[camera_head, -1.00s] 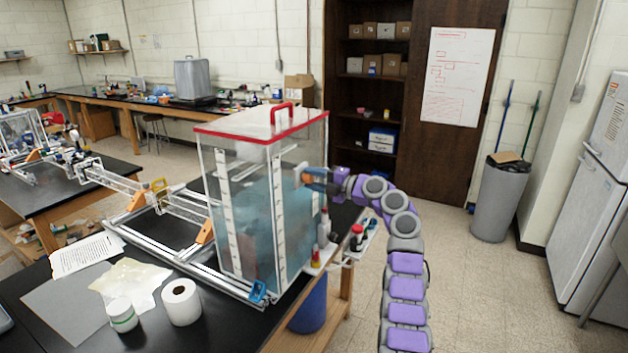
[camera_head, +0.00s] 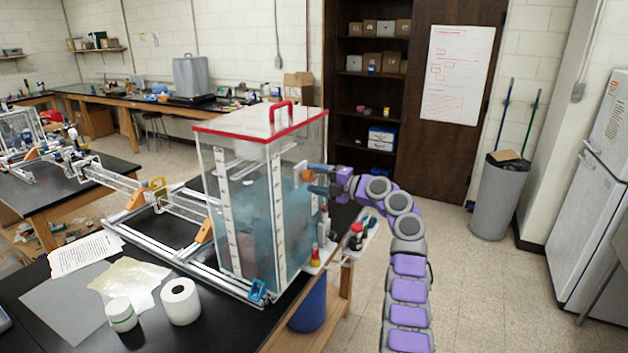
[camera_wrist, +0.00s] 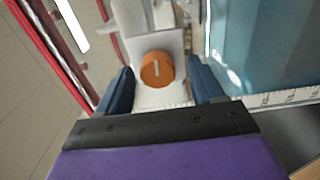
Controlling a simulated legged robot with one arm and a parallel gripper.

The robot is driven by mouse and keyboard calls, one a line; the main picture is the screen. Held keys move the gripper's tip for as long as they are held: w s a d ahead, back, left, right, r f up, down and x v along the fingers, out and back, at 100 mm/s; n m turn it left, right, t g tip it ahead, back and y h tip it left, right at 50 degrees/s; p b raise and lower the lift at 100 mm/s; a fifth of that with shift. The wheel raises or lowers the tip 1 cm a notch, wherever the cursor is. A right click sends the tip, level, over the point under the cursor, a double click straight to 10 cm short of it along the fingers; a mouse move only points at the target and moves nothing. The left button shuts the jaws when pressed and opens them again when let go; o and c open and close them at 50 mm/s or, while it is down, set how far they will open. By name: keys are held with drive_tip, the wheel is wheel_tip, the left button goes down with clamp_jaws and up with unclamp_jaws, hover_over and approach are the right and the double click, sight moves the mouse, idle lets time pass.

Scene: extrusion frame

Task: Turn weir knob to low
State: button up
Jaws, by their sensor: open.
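The weir knob (camera_wrist: 157,69) is a round orange knob with a pale line across its face. It sits on a white plate (camera_wrist: 150,97) and lies between the fingertips of my gripper (camera_wrist: 160,85) in the wrist view. My gripper is open, with a blue finger on either side of the knob and a visible gap to each. In the head view the orange knob (camera_head: 306,176) shows at the tank's right side, with my gripper (camera_head: 316,179) right beside it. The clear tank (camera_head: 247,205) has a red-edged lid and holds bluish water.
The tank stands on a black bench (camera_head: 70,325) with a paper roll (camera_head: 181,302) and a white jar (camera_head: 121,314). Small bottles (camera_head: 357,238) stand on a shelf below my arm. A blue bin (camera_head: 308,304) is under the bench.

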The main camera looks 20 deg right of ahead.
drive_tip(key=v, duration=1.6)
drive_tip(key=shift+d+f, duration=0.2)
drive_tip(key=shift+d, duration=0.1)
drive_tip(key=shift+s, duration=0.1)
